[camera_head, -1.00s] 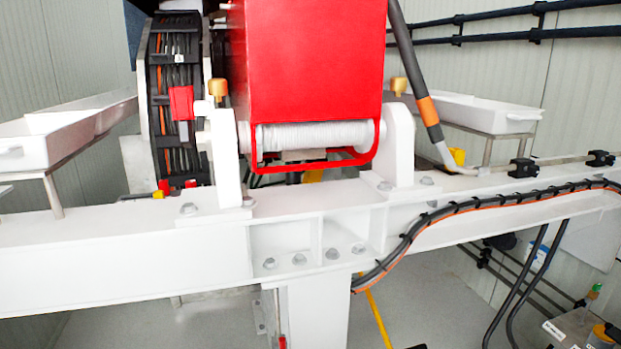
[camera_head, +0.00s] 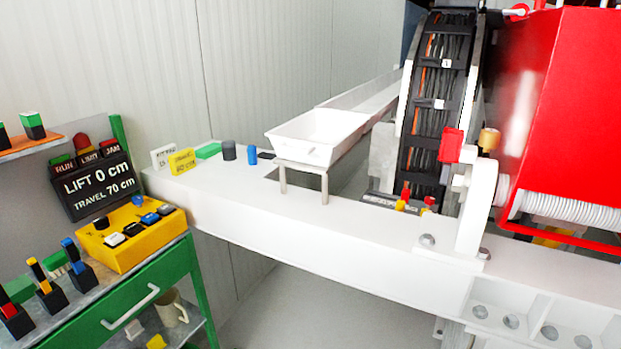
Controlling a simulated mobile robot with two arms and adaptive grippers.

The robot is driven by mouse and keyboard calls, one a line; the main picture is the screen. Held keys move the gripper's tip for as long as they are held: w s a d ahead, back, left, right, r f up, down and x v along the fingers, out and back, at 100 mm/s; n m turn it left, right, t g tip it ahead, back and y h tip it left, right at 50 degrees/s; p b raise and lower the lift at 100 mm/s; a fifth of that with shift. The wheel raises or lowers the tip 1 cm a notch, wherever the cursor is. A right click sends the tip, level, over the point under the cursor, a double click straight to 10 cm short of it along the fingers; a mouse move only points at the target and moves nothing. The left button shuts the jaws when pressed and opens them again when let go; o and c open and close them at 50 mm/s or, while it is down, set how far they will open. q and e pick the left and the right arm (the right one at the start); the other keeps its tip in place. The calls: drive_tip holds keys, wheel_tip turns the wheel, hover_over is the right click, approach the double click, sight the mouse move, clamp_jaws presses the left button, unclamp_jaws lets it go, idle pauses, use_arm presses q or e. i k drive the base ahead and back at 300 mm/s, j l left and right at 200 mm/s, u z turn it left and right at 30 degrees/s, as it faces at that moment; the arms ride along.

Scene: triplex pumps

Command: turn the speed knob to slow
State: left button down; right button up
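A yellow control box (camera_head: 127,252) stands on the green-framed bench (camera_head: 165,268) at the left. Its top carries a small black knob (camera_head: 101,223), a small blue knob or lever (camera_head: 138,201) and several dark, white and blue buttons. Labels on the box are too small to read, so I cannot tell which control is the speed knob or how it is set. Neither of my grippers is in view.
Behind the box, a dark display (camera_head: 97,187) reads "LIFT 0 cm, TRAVEL 70 cm", with RUN, LIMIT and JAM lamps above. Several upright levers (camera_head: 48,284) stand at the bench's left. A white beam (camera_head: 330,238) runs right towards a red housing (camera_head: 560,110).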

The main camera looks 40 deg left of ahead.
sight(137, 201)
drive_tip(key=u, duration=2.45)
drive_tip(key=i+l, duration=0.65)
drive_tip(key=i, duration=0.25)
